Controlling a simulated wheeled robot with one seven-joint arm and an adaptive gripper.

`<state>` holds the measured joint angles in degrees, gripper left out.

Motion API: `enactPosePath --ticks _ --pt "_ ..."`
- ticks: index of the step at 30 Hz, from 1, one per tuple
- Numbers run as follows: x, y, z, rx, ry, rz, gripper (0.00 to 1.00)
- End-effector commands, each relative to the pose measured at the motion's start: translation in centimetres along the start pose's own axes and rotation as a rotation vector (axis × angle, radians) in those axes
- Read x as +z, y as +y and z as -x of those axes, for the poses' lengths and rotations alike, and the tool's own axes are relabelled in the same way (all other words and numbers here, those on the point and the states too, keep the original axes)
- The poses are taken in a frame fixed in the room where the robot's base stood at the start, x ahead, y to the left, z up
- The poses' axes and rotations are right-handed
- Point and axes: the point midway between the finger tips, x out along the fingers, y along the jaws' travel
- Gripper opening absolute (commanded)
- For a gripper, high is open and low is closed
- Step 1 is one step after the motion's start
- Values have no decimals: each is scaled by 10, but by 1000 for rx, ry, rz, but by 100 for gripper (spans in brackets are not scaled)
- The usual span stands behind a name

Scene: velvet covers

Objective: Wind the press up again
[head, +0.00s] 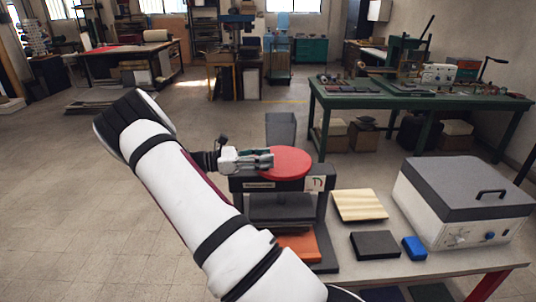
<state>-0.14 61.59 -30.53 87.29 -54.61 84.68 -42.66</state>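The press (262,185) is a dark frame on the near table, with a name plate and a small white label on its top beam. A red round wheel (292,163) lies flat on top of it. Below the beam is a dark plate, with an orange-red piece (300,246) low in the frame. A gap shows between the plate and what lies under it, partly hidden by my arm. My gripper (268,160) reaches in from the left, its fingers at the left part of the wheel. The view is too small to show whether they grip anything.
On the near table (440,262), right of the press, are a pale ribbed block (358,205), a black block (375,245), a blue object (414,248) and a large grey-lidded machine (468,200). A grey bin (280,130) stands behind the press. Floor at left is clear.

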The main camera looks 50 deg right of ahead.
Motion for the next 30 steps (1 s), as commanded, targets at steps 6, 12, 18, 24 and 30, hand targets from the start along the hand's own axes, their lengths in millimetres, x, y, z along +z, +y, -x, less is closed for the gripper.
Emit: enactPosePath --ticks 6,12,18,24,30 --pt "0 0 -8 0 0 0 39" --pt "0 0 -7 0 0 0 37" --pt "0 0 -7 0 0 0 0" --pt "0 0 -7 2 0 0 0" --pt "1 1 -5 38 -1 2 0"
